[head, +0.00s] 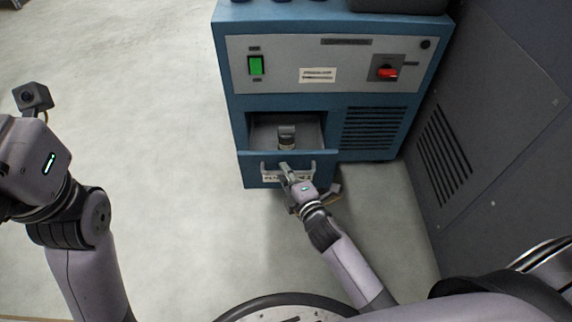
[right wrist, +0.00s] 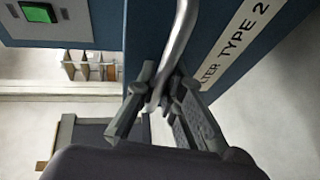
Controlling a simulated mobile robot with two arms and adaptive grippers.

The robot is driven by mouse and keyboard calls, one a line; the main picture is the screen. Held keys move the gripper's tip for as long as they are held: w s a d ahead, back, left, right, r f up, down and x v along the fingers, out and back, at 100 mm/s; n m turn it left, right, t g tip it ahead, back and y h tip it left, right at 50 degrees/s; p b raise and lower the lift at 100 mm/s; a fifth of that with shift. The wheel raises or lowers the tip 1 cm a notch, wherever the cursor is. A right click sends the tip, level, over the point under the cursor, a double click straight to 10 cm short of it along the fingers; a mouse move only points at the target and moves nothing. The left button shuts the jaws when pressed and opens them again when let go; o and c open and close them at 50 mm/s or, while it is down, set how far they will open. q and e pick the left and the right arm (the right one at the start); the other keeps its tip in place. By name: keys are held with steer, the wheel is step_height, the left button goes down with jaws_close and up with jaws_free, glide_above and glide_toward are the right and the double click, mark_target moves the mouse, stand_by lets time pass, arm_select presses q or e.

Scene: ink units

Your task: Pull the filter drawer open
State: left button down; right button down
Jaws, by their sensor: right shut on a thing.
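The blue filter drawer (head: 259,177) stands part-way out of the lower left of the blue unit. My right gripper (head: 286,171) is shut on this handle. In the right wrist view the fingers (right wrist: 163,92) close around the metal bar (right wrist: 180,38), beside a label (right wrist: 238,42) reading "LTER TYPE 2". My left arm is at the left, with its gripper outside the picture.
The unit's panel (head: 285,80) carries a green switch (head: 256,66) and a red rotary knob (head: 387,73). A dark grey cabinet (head: 495,130) with vents stands close on the right. The floor (head: 170,120) left of the unit is clear.

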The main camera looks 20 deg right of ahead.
steer(key=shift+s, duration=0.1)
steer(key=c, duration=2)
jaws_free()
steer(key=shift+o, duration=0.2)
steer(key=v, duration=1.2)
steer(key=shift+a+f, duration=0.1)
